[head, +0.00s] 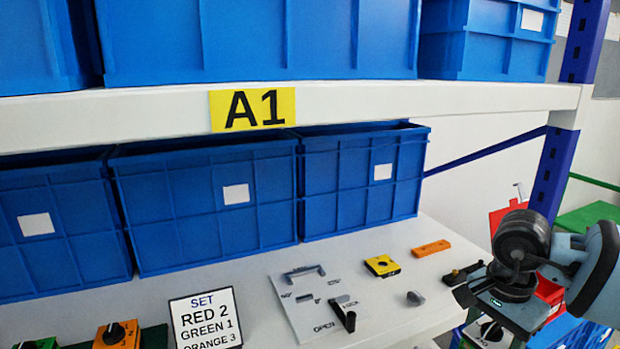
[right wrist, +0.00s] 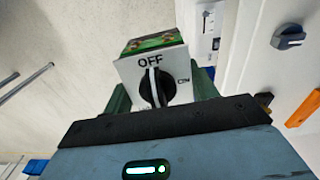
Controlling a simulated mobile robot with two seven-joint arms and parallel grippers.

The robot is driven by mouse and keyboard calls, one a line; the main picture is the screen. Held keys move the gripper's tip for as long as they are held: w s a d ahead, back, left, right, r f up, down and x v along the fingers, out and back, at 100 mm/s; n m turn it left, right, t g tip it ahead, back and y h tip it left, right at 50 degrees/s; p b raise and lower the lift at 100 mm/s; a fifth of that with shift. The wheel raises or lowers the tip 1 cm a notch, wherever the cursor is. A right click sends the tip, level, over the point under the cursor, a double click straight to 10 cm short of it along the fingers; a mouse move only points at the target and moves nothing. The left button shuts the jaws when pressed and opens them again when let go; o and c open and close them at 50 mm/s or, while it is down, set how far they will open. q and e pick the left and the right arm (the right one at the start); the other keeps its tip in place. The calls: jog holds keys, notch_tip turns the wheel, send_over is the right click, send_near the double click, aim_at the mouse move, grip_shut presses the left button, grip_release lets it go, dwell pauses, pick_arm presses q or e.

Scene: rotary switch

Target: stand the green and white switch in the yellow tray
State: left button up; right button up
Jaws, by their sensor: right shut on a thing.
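The green and white switch (right wrist: 150,75) is between the fingers of my right gripper (right wrist: 163,97) in the right wrist view. Its white face shows a black knob and the words OFF and ON; the knob's bar lines up with OFF. Green sides show behind the face. In the head view the switch (head: 490,333) shows partly below my right gripper (head: 489,319), at the lower right. My left gripper is out of view.
A red bin (head: 549,289) lies close beside my right gripper. The white shelf (head: 440,285) carries a yellow block (head: 382,265), an orange bar (head: 431,247), a grey knob (head: 415,298) and a marked panel (head: 300,310). Blue crates (head: 205,215) line the back. A blue post (head: 555,165) stands at right.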

aim_at(488, 346)
jog(key=s+n, duration=0.1)
jog(key=n, duration=0.1)
jog(key=a+n, duration=0.1)
jog(key=n, duration=0.2)
jog(key=s+a+f+n, duration=0.1)
jog(key=n, duration=0.1)
jog(key=shift+s+a, duration=0.25)
jog(key=shift+s, duration=0.05)
jog(key=s+a+n, duration=0.2)
jog(key=a+n, duration=0.4)
jog(key=s+f, duration=0.3)
jog(key=f, duration=0.7)
jog(key=s+f, duration=0.4)
jog(key=f, duration=0.6)
jog(key=shift+s+f, duration=0.25)
